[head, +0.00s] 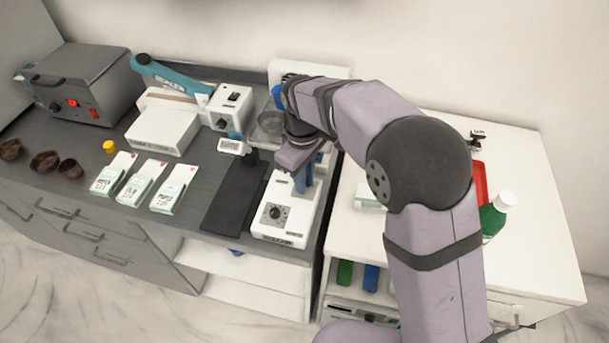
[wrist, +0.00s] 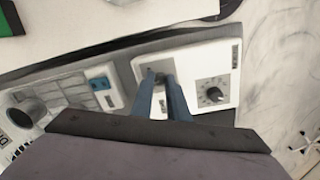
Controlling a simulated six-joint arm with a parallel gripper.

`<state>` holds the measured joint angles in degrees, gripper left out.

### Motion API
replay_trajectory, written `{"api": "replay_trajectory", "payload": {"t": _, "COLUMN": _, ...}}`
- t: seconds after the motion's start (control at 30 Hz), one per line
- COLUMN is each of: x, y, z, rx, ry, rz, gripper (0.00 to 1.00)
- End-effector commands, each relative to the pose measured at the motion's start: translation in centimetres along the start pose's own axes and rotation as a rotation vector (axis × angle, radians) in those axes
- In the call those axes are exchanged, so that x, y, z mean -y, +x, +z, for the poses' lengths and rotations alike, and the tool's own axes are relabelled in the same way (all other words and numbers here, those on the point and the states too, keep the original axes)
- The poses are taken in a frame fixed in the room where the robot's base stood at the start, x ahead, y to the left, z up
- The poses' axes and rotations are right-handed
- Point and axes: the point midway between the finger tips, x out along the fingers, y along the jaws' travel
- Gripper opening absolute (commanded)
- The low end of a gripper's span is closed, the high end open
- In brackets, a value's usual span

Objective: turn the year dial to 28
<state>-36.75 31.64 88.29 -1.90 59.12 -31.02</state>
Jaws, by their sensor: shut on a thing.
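A white box device (head: 285,227) stands at the right end of the dark counter mat. On its top, near the front, is a round black dial (head: 275,212) with marks around it; the numbers are too small to read. The dial also shows in the wrist view (wrist: 213,95), clear of my fingers. My gripper (head: 303,185) points down over the back part of the device. In the wrist view its blue fingers (wrist: 160,76) reach the device's top beside the black dial, shut on a small part mostly hidden between them. I cannot tell whether that part is the year dial.
Left of the device lie a dark strip (head: 234,195) and several white-and-green packets (head: 174,188). A white unit with a knob (head: 231,107) stands behind. A green bottle (head: 492,218) and red tray (head: 480,184) are on the right cabinet (head: 540,230).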

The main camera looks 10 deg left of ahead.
Motion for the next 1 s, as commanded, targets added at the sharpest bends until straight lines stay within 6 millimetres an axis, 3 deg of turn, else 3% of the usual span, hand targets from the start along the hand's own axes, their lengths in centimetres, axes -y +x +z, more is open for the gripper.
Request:
{"api": "replay_trajectory", "payload": {"t": 0.4, "x": -0.05, "y": -0.14, "z": -0.08, "rx": 0.005, "ry": 0.197, "rz": 0.002, "gripper": 0.00}}
{"api": "replay_trajectory", "payload": {"t": 0.9, "x": -0.08, "y": -0.11, "z": -0.12, "rx": 0.004, "ry": 0.218, "rz": 0.002, "gripper": 0.00}}
{"api": "replay_trajectory", "payload": {"t": 0.93, "x": -0.08, "y": -0.11, "z": -0.12, "rx": 0.004, "ry": 0.218, "rz": 0.002, "gripper": 0.19}}
{"api": "replay_trajectory", "payload": {"t": 1.0, "x": -0.07, "y": -0.10, "z": -0.11, "rx": 0.004, "ry": 0.218, "rz": 0.002, "gripper": 0.33}}
